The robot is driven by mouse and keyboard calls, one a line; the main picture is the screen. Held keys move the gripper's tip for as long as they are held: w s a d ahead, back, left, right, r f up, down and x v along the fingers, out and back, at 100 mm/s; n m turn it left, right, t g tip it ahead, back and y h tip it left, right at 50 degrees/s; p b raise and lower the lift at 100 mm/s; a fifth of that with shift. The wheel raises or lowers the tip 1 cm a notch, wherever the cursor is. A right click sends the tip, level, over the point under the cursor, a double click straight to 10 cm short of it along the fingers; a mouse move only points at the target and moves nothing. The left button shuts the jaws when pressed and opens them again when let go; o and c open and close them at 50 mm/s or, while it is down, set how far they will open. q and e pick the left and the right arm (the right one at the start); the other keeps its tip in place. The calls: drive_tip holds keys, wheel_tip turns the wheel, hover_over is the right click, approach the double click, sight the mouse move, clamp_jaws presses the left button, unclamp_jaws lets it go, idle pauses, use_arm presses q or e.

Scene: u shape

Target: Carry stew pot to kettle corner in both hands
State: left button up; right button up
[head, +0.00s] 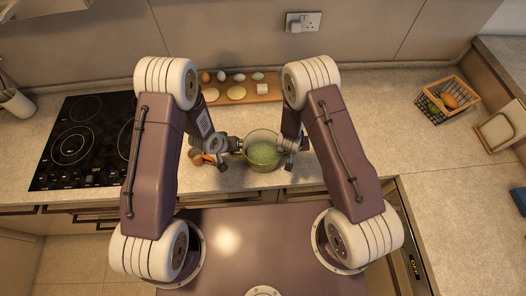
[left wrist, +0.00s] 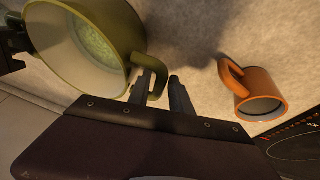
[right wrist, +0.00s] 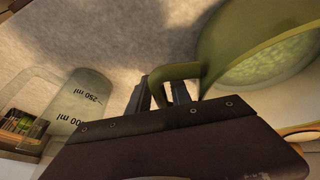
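The stew pot (head: 262,155) is olive green with a pale green stew inside, near the front of the counter between my arms. In the left wrist view the pot (left wrist: 85,70) is at upper left, and its handle lies between the fingers of my left gripper (left wrist: 160,86). In the right wrist view the pot (right wrist: 225,50) is at upper right, and its other handle lies between the fingers of my right gripper (right wrist: 160,92). Both grippers look closed on the handles. I cannot tell if the pot touches the counter. No kettle is visible.
An orange mug (head: 207,158) stands just left of the pot. A wooden board (head: 245,91) with eggs and round pieces lies behind. The black hob (head: 75,140) is at left. A measuring jug (right wrist: 85,105) shows beside the right gripper. A basket (head: 450,98) stands at right.

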use_arm(q)
drive_tip(key=shift+f, duration=0.25)
use_arm(e)
drive_tip(key=shift+f, duration=0.25)
use_arm(q)
clamp_jaws()
use_arm(e)
clamp_jaws()
use_arm(q)
drive_tip(key=shift+w, duration=0.15)
use_arm(e)
drive_tip(key=shift+w, duration=0.1)
idle(0.6)
